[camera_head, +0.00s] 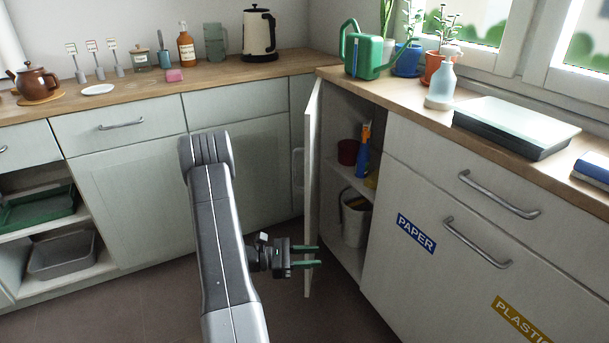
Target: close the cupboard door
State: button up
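The cupboard door (312,170) is a pale panel seen nearly edge-on. It stands open, swung out from the corner cupboard (349,225). A handle (297,168) shows on its left face. Inside the cupboard are a dark red pot (348,152), a blue and orange bottle (364,145) and a grey bucket (355,222). My gripper (317,256) is low at the door's lower part, its two green-tipped fingers apart with nothing visible between them. The fingers overlap the door's edge in the picture; whether they touch it I cannot tell.
The worktop above holds a green watering can (367,52), a spray bottle (441,80) and potted plants. Drawer fronts with handles (499,197) stand at right. Open shelves with a green tray (38,209) are at left. Some floor (150,300) is clear.

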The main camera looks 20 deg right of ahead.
aim_at(313, 114)
jog(key=i+j+z, duration=0.15)
jog(key=i+j, duration=0.45)
jog(key=i, duration=0.2)
jog(key=i+j+z, duration=0.2)
jog(key=i+j, duration=0.45)
jog(key=i, duration=0.15)
